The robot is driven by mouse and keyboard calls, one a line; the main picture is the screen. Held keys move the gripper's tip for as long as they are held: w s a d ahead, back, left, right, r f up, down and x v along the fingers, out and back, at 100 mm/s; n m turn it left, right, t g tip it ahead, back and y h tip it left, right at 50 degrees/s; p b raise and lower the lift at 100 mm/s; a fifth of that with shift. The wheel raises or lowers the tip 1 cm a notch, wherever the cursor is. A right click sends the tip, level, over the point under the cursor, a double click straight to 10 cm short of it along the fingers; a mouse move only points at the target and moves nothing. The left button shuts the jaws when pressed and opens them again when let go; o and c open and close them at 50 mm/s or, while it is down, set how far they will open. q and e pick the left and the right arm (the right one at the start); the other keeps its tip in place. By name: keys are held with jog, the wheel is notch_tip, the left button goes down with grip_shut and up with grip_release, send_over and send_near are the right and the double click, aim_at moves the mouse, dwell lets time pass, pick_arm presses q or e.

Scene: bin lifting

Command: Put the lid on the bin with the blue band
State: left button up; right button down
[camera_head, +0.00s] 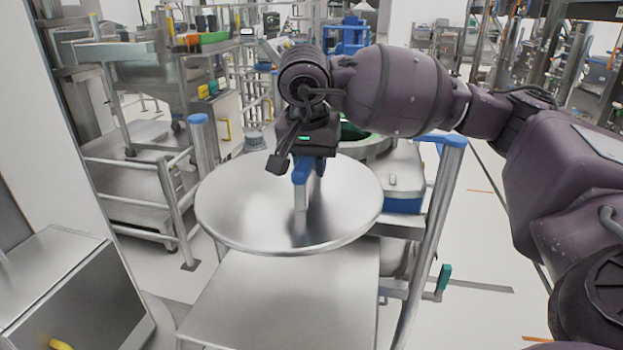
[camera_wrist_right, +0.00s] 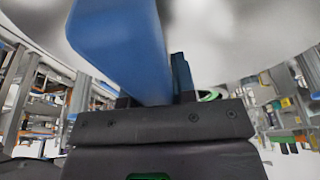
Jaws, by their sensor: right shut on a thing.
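My right gripper (camera_head: 303,160) reaches in from the right and is shut on the blue handle (camera_head: 302,173) of the round metal lid (camera_head: 240,215). The lid looks nearly level and hangs above a metal surface, in front of a bin. In the right wrist view the blue handle (camera_wrist_right: 118,45) runs into the jaws, with the pale lid (camera_wrist_right: 235,35) beyond it. The bin's metal rim (camera_head: 379,151) and green inside show behind the lid and arm. My left gripper is out of view.
A flat metal surface (camera_head: 270,305) lies below and in front of the lid. Blue-capped metal posts stand at left (camera_head: 199,140) and right (camera_head: 447,175). A metal cabinet (camera_head: 75,295) is at the lower left. Open floor lies to the right.

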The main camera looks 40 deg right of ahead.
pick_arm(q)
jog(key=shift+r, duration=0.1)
pick_arm(e)
jog(key=shift+r, duration=0.55)
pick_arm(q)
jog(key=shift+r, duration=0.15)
pick_arm(e)
jog(key=shift+r, duration=0.2)
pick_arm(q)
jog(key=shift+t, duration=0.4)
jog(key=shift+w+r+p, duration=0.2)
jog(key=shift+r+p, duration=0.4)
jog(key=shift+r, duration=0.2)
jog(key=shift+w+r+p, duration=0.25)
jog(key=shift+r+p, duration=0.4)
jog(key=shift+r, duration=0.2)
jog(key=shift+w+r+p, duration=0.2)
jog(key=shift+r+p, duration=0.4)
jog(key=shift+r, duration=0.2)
pick_arm(e)
jog(key=shift+r, duration=4.1)
jog(key=shift+f, duration=0.1)
